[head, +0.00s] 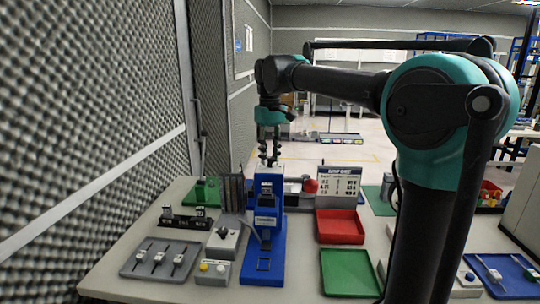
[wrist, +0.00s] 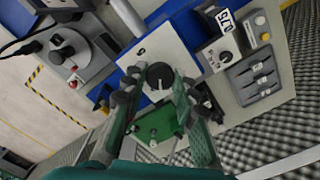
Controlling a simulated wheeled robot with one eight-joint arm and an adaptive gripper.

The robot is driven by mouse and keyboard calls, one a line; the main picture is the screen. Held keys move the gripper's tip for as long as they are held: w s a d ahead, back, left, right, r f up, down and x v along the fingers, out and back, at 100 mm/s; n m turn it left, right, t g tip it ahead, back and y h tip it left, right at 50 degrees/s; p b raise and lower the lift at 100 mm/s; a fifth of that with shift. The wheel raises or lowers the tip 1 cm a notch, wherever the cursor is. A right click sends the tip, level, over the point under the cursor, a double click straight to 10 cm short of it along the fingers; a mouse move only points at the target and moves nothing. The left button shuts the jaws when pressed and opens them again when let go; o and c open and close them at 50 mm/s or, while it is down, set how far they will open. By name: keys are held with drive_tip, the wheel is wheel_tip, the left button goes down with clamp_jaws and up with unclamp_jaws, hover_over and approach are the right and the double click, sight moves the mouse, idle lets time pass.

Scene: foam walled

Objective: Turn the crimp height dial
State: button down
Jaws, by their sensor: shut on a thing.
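The crimp press (head: 265,222) is a tall blue machine with a white top, standing near the middle of the bench. The crimp height dial (wrist: 159,74) is a round dark knob on the white top plate, seen from above in the wrist view. My gripper (head: 269,157) points down at the top of the press. In the wrist view my gripper (wrist: 158,86) has one finger on each side of the dial and is shut on it. The dial is hidden behind the fingers in the head view.
A red tray (head: 340,238) and a green tray (head: 350,284) lie to the right of the press. A grey tray with connectors (head: 140,270) and a grey box with a knob (head: 224,240) stand to the left. A foam wall (head: 95,120) rises at the left.

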sight(270, 158)
drive_tip(key=shift+n, duration=2.3)
drive_tip(key=c, duration=1.2)
unclamp_jaws()
wheel_tip(270, 158, up, 12)
drive_tip(key=shift+s, duration=0.1)
